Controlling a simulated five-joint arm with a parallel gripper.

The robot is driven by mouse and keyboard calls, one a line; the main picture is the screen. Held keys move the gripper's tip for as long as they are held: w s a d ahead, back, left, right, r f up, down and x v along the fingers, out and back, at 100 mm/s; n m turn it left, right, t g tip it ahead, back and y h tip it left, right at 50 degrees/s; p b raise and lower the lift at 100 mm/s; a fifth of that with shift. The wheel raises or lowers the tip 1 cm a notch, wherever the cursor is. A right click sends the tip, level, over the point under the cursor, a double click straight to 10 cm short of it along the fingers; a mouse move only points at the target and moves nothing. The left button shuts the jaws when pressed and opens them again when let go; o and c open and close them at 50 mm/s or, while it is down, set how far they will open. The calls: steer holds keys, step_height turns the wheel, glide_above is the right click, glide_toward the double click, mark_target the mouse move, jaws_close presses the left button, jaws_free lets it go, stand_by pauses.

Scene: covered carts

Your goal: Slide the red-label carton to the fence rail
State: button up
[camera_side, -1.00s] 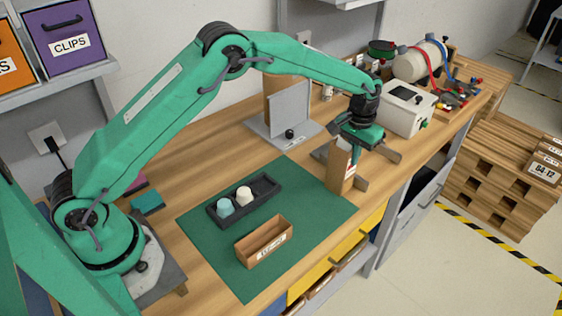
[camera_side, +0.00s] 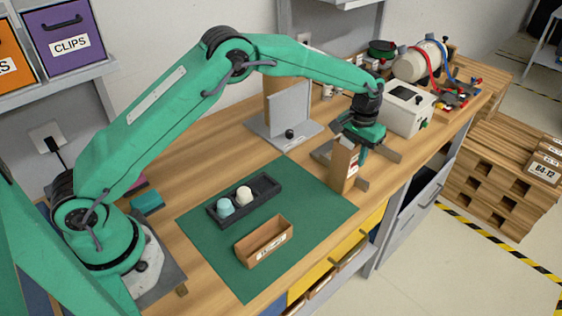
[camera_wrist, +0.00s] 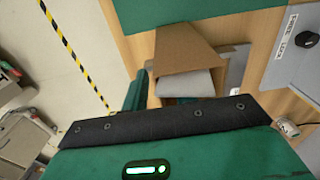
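A tall brown carton (camera_side: 343,168) stands upright at the far right corner of the green mat. A small red mark shows on its label (camera_side: 354,161). My gripper (camera_side: 358,155) is low behind the carton's right side, its fingers mostly hidden there. In the wrist view the carton (camera_wrist: 183,47) is close beyond the gripper, with a pale grey surface under its top edge. One green finger (camera_wrist: 137,91) shows left of the carton; I cannot tell the gap between the fingers. Grey metal pieces (camera_side: 387,153) lie beside the carton; I cannot tell which is the fence rail.
A black tray (camera_side: 268,186) with two small cups and an open brown box (camera_side: 264,247) are on the green mat (camera_side: 210,238). A grey upright plate on a base (camera_side: 289,112) stands behind. A white machine (camera_side: 406,108) is at the right. The mat's right side is clear.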

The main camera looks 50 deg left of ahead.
steer(key=shift+r, duration=0.1)
step_height(320, 180, up, 7)
steer(key=shift+r, duration=0.35)
stand_by(0.6)
